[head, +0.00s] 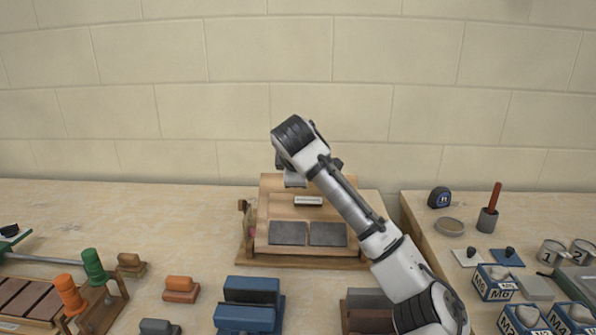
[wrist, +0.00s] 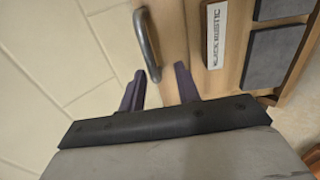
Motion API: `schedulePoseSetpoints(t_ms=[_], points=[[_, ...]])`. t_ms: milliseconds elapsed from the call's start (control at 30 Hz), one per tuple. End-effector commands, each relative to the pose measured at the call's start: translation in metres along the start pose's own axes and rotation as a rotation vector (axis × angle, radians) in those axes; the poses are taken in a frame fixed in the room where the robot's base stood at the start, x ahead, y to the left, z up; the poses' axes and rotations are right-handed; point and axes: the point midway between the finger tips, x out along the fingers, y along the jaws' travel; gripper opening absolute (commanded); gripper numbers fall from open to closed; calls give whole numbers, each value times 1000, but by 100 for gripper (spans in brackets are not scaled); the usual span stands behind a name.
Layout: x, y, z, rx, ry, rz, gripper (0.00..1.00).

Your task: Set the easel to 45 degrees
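The easel (head: 275,208) is a wooden board on a wooden base against the back wall, leaning back. It carries two dark grey panels (head: 288,233) and a white label plate (head: 308,201). In the wrist view the easel board (wrist: 181,35) fills the upper middle, with a grey metal bar handle (wrist: 148,45) along it. My gripper (wrist: 159,69) is open, its two dark fingers on either side of the handle's near end; I cannot tell whether they touch it. In the head view my arm hides the handle and the fingers.
Blue blocks (head: 250,290) and other small blocks stand in front of the easel. A rack with green and orange handles (head: 93,265) is at left. On the right bench are a tape measure (head: 439,197), cups, cans and labelled boxes. The bench left of the easel is clear.

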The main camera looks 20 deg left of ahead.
Motion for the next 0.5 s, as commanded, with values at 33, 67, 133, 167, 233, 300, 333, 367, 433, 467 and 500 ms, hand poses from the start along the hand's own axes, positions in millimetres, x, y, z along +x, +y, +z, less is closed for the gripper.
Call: schedulePoseSetpoints(t_ms=[33,67,133,167,233,300,333,367,433,467,500], points=[[-1,1,0,0,0,2,32],[-1,1,0,0,0,3,32],[-2,2,0,0,1,5,32],[-2,2,0,0,1,5,32],[-4,2,0,0,1,7,32],[-10,3,0,0,2,9,32],[-14,2,-1,-1,2,10,32],[-19,2,-1,-1,2,10,32],[-32,2,0,-1,2,10,32],[-39,2,-1,-1,3,11,32],[-48,2,0,-1,2,10,32]])
